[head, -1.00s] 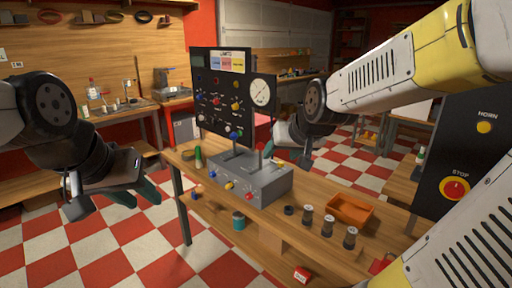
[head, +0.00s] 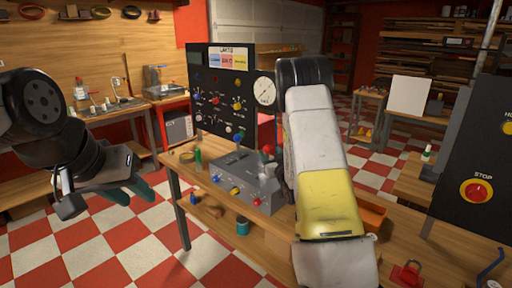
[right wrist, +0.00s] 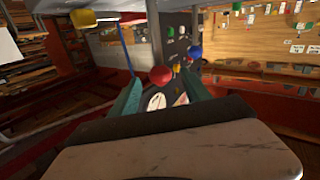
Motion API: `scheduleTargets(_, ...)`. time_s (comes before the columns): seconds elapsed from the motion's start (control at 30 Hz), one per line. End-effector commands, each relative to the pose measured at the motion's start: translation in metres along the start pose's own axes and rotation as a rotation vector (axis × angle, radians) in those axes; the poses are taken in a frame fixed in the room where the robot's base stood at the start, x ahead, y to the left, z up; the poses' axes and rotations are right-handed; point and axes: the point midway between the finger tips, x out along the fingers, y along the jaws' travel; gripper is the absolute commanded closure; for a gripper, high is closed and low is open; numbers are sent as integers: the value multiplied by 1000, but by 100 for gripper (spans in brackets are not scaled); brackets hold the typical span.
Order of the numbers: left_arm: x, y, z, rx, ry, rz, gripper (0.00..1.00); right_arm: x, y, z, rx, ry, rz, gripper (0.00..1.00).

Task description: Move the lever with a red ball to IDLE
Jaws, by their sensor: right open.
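In the head view my right forearm hides most of that gripper. No IDLE mark is readable. My left gripper (head: 130,190) is open and empty, left of the bench.
A dark instrument panel (head: 222,85) with a gauge stands behind the box. A blue-ball lever (head: 239,136) is beside the red one. An orange tray (head: 372,215) is partly hidden by my arm. A dark panel with a red STOP button (head: 476,191) stands at the right.

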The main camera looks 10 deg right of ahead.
Motion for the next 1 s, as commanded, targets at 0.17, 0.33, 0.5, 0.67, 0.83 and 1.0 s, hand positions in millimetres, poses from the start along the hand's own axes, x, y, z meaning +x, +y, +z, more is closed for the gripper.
scheduleTargets(0.17, 0, 0, 0, 0, 0, 0, 64, 24, -2, -1, -2, 5, -3, 45)
scheduleTargets(0.33, 0, 0, 0, 0, 0, 0, 64, 51, -1, 0, -2, 4, -3, 45)
scheduleTargets(0.5, 0, 0, 0, 0, 0, 0, 64, 70, -1, 0, 0, 2, -2, 45)
scheduleTargets(0.67, 0, 0, 0, 0, 0, 0, 64, 75, -1, -1, 0, 2, -1, 45)
scheduleTargets(0.83, 0, 0, 0, 0, 0, 0, 64, 75, -1, -1, 0, 2, 0, 45)
scheduleTargets(1.0, 0, 0, 0, 0, 0, 0, 64, 75, -1, -1, 0, 2, 0, 74)
